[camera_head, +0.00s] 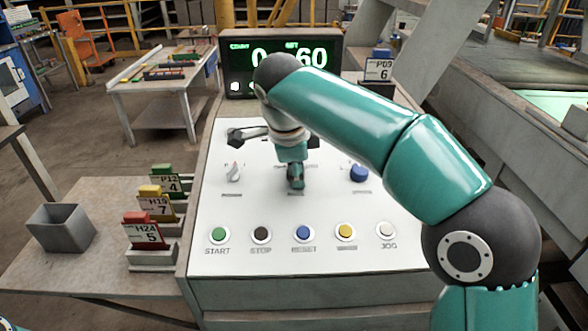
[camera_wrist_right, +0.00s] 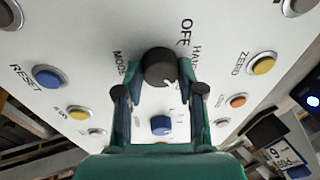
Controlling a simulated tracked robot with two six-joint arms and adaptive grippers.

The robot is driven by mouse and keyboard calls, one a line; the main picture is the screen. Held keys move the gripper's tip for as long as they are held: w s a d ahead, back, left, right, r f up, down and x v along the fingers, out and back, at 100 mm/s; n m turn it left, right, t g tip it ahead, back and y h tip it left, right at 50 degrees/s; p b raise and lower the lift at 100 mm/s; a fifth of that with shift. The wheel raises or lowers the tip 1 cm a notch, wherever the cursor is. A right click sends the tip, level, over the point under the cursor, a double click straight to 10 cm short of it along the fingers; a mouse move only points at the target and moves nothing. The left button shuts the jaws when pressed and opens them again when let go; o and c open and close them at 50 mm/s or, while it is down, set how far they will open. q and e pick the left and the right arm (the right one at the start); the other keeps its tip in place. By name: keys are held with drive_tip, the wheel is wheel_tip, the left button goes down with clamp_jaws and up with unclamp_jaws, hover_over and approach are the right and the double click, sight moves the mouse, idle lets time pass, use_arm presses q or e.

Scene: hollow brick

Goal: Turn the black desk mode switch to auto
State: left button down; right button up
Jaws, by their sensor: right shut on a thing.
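The black mode switch (camera_wrist_right: 159,67) is a round knob with a small white mark, on the pale sloping desk panel (camera_head: 270,210). My right gripper (camera_wrist_right: 162,78) is shut on it, one finger at each side. In the wrist view the white mark lies at the knob's lower right edge. The lettering OFF and HAND stands right of the knob, and MODE stands to its left. I cannot read an AUTO label. In the head view my right gripper (camera_head: 295,180) reaches down to the panel's middle and hides the knob. My left gripper is not in view.
Several push buttons, including green START (camera_head: 218,235), line the front. A lit display (camera_head: 283,66) stands behind. A grey bin (camera_head: 61,228) and numbered card holders are on the left table.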

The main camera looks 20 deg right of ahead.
drive_tip(key=shift+w+a+r, duration=0.15)
drive_tip(key=shift+r, duration=0.05)
idle(0.3)
drive_tip(key=o, duration=1.1)
drive_tip(key=shift+o, duration=0.2)
drive_tip(key=shift+f, duration=0.1)
drive_tip(key=v, duration=1.2)
drive_tip(key=shift+f, duration=0.15)
